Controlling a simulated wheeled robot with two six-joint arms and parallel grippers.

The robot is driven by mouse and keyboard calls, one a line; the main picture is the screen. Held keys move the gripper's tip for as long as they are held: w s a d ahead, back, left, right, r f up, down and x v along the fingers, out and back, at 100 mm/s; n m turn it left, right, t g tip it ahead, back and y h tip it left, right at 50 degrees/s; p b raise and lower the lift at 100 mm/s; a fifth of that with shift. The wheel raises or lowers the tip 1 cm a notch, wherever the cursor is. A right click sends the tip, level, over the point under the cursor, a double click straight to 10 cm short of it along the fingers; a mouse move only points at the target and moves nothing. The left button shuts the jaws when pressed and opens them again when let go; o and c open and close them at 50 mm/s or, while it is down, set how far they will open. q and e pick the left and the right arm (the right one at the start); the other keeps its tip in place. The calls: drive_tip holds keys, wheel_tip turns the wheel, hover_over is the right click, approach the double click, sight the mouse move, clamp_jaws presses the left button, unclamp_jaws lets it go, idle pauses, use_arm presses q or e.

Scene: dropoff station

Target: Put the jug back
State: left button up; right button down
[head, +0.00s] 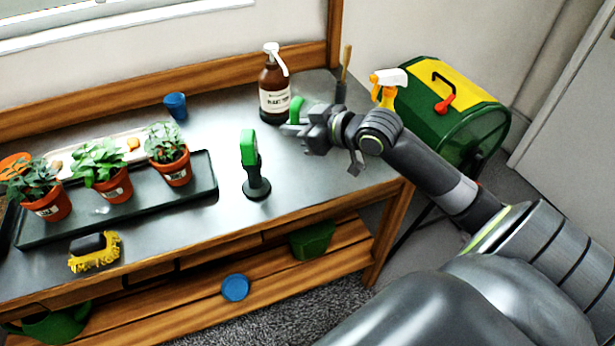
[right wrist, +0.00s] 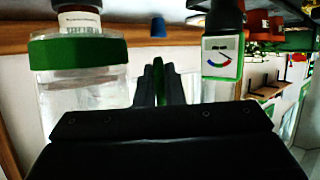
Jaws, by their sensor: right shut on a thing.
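The jug is clear with a green band; it shows at the left of the right wrist view (right wrist: 82,85), which is upside down. My right gripper (head: 299,127) is shut on a green upright part beside it, which looks like the jug's handle (right wrist: 158,80). In the head view a green part of the jug (head: 296,109) shows just beyond the fingers, in front of the brown bottle. The gripper hides most of the jug there. I cannot tell whether the jug touches the bench. My left gripper is not in view.
A brown pump bottle (head: 275,92) stands close behind the jug. A green meter on a black base (head: 256,165) stands to the left. Potted plants (head: 170,153) stand in a dark tray (head: 205,190). A green and yellow box (head: 455,105) is beyond the bench's right end.

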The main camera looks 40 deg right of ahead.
drive_tip(key=shift+n+g+y, duration=0.3)
drive_tip(key=shift+n+y, duration=0.3)
drive_tip(key=s+a+f, duration=0.1)
drive_tip(key=f, duration=0.1)
drive_tip(key=s+a+f+b, duration=0.1)
drive_tip(key=s+f, duration=0.1)
drive_tip(key=f, duration=0.1)
drive_tip(key=shift+a+f+b, duration=0.3)
drive_tip(key=shift+a+b, duration=0.1)
drive_tip(key=shift+f, duration=2.1)
use_arm(q)
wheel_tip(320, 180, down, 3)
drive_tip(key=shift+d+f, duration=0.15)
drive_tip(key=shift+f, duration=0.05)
drive_tip(key=shift+b, duration=0.3)
use_arm(e)
drive_tip(key=shift+f, duration=0.1)
drive_tip(key=c, duration=1.5)
unclamp_jaws()
drive_tip(key=shift+c, duration=0.2)
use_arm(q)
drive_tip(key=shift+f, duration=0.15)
